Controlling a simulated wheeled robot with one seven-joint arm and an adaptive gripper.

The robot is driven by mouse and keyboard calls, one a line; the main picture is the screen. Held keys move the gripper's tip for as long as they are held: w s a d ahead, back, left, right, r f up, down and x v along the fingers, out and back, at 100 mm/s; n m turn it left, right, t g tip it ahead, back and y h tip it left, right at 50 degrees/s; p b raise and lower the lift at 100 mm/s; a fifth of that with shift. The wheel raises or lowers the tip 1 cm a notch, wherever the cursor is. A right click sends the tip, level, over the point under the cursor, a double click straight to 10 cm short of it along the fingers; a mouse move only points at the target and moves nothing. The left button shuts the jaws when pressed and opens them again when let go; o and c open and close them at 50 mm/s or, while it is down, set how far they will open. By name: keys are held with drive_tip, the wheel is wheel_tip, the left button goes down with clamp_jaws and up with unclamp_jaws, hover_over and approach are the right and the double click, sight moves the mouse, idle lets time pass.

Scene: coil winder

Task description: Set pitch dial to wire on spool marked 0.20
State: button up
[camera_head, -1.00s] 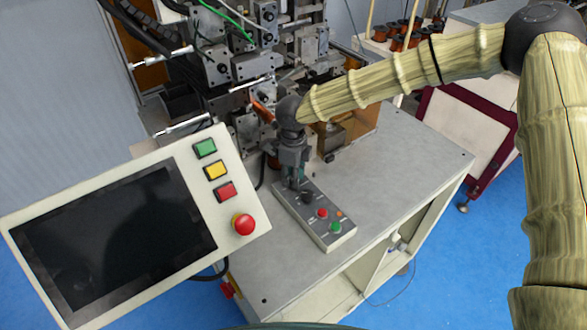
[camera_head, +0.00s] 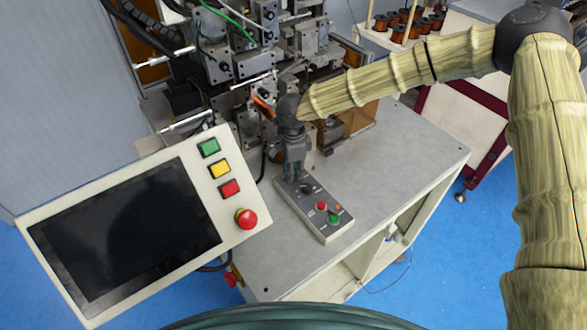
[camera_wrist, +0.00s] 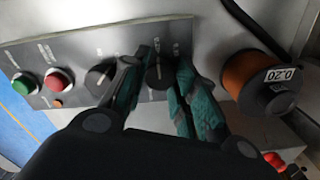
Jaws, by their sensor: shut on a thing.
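The grey control box (camera_head: 321,226) lies on the machine's table, with a row of knobs and buttons on top. In the wrist view, my gripper (camera_wrist: 160,78) has its teal fingers on both sides of the black dial (camera_wrist: 158,70) at the box's spool end and is shut on it. The printing by this dial is too blurred to read, so I cannot tell its setting. A second black dial (camera_wrist: 101,76) sits just left of the fingers. An orange-brown wire spool (camera_wrist: 250,72) with a white label reading 0.20 (camera_wrist: 283,75) stands right of the box.
A green button (camera_wrist: 24,84) and a red button (camera_wrist: 57,80) are on the box's other end. A tilted touchscreen panel (camera_head: 125,230) stands left of the box. The winder's metal mechanism (camera_head: 240,60) rises behind. The table (camera_head: 400,160) is clear to the right.

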idle(0.3)
drive_tip(key=o, duration=1.1)
drive_tip(key=shift+c, duration=0.2)
wheel_tip(320, 180, up, 12)
drive_tip(key=shift+d, duration=0.1)
